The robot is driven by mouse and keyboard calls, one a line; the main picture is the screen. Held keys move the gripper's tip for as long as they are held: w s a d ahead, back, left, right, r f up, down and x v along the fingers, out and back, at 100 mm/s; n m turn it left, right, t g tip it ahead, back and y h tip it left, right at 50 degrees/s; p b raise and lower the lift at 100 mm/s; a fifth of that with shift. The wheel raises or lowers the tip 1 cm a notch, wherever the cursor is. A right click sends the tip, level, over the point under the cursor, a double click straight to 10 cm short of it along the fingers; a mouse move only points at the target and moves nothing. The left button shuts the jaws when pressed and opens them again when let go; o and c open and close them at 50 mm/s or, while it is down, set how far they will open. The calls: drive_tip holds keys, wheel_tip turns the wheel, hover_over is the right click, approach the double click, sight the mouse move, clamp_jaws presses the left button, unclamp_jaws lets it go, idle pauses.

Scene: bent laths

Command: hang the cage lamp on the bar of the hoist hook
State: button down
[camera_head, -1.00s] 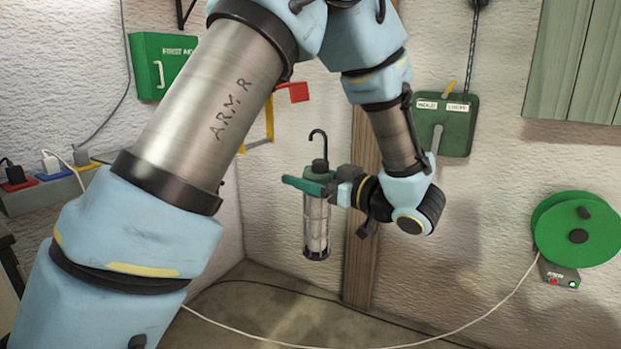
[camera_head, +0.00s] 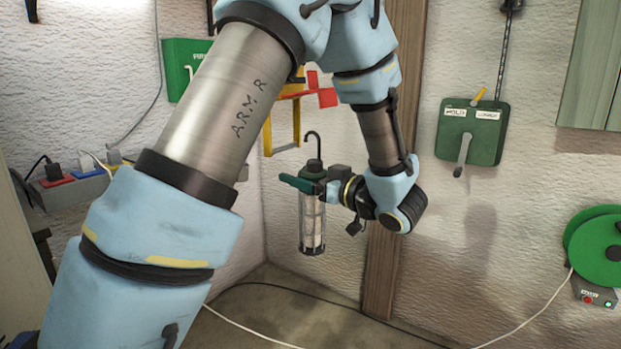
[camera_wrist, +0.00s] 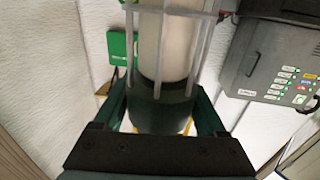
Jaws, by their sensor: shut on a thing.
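The cage lamp (camera_head: 312,222) hangs upright in my gripper (camera_head: 304,183), with its black hook pointing up and its caged tube below. The green fingers are shut around its dark green collar, just under the hook. In the wrist view the lamp's clear cage and pale tube (camera_wrist: 172,45) stand between the green fingers (camera_wrist: 163,108). The lamp's hook is free and touches nothing that I can see. I cannot make out the hoist hook or its bar in either view.
A yellow frame (camera_head: 268,138) with a red piece (camera_head: 327,97) is behind my arm, above the lamp. A green lever box (camera_head: 472,133) with a chain is on the wall. A wooden post (camera_head: 383,275) stands behind my wrist. A green reel (camera_head: 599,246) is at right.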

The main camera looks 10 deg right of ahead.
drive_tip(key=w+a+f+b, duration=0.2)
drive_tip(key=w+a, duration=0.3)
drive_tip(key=shift+w+f, duration=0.25)
drive_tip(key=shift+f, duration=0.1)
idle(0.7)
unclamp_jaws()
idle(0.4)
drive_tip(key=shift+s+f, duration=0.1)
drive_tip(key=shift+s, duration=0.05)
